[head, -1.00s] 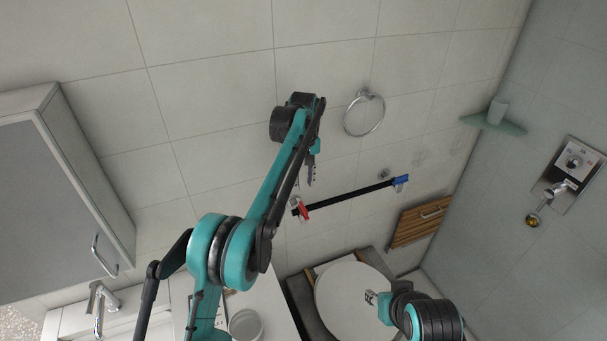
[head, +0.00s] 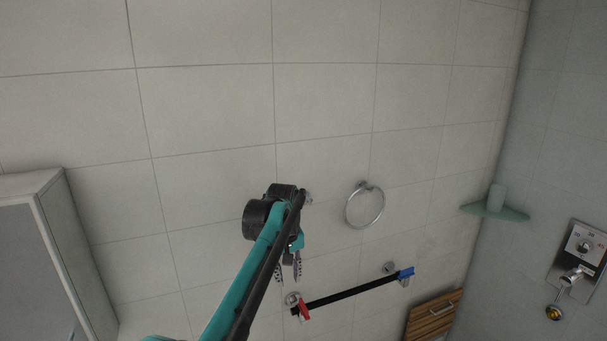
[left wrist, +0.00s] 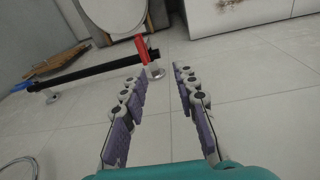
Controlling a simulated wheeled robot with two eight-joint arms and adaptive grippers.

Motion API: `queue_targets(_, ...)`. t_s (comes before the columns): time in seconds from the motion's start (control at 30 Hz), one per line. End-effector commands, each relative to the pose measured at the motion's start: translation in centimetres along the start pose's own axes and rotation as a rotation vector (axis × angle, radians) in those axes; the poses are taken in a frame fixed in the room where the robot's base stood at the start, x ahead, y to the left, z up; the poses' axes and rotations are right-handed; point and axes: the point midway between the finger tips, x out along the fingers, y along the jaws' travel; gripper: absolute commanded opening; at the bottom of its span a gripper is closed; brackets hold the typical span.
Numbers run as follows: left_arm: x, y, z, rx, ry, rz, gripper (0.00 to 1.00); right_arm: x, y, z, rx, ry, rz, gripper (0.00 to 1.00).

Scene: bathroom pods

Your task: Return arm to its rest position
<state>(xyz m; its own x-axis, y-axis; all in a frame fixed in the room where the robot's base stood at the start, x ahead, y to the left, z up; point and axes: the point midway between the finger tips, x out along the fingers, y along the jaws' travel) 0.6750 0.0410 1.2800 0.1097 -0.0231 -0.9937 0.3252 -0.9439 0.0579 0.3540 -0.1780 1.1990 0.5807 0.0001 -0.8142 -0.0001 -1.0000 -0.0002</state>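My left arm (head: 245,280) reaches up from the bottom of the head view. My left gripper (head: 288,272) hangs at its end, fingers pointing down, in front of the tiled wall. In the left wrist view my left gripper (left wrist: 160,70) has its two fingers apart with nothing between them. My right gripper is in neither current view.
A black bar (head: 350,293) with a red end and a blue end is on the wall, below and right of the left gripper. A towel ring (head: 364,207) is to the right. A cabinet (head: 50,260) stands left; a corner shelf (head: 494,208) is far right.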

Motion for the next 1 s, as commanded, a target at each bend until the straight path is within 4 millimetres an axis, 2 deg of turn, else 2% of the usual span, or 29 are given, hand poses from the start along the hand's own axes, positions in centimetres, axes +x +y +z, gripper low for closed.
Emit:
queue_targets(0.03, 0.4, -1.5, 1.1, 0.013, 0.022, 0.011, 0.29, 1.2, 0.0, 0.9, 0.000, 0.000, 0.000, 0.40)
queue_targets(0.27, 0.9, -7.8, 6.1, 0.092, 0.133, 0.055, 0.29, 4.0, 0.0, 2.8, 0.000, 0.000, 0.000, 0.40)
queue_targets(0.47, 3.6, -13.2, 11.9, 0.160, 0.236, 0.077, 0.29, 6.3, 0.0, 4.5, 0.000, 0.000, 0.000, 0.40)
queue_targets(0.67, 8.6, -18.3, 18.5, 0.230, 0.342, 0.083, 0.29, 8.7, 0.0, 6.2, 0.000, 0.000, 0.000, 0.40)
queue_targets(0.8, 13.1, -21.4, 22.9, 0.274, 0.414, 0.079, 0.29, 10.2, 0.0, 7.3, 0.000, 0.000, 0.000, 0.40)
queue_targets(1.0, 18.2, -24.1, 26.9, 0.320, 0.487, 0.068, 0.29, 11.5, 0.0, 8.2, 0.000, 0.000, 0.000, 0.40)
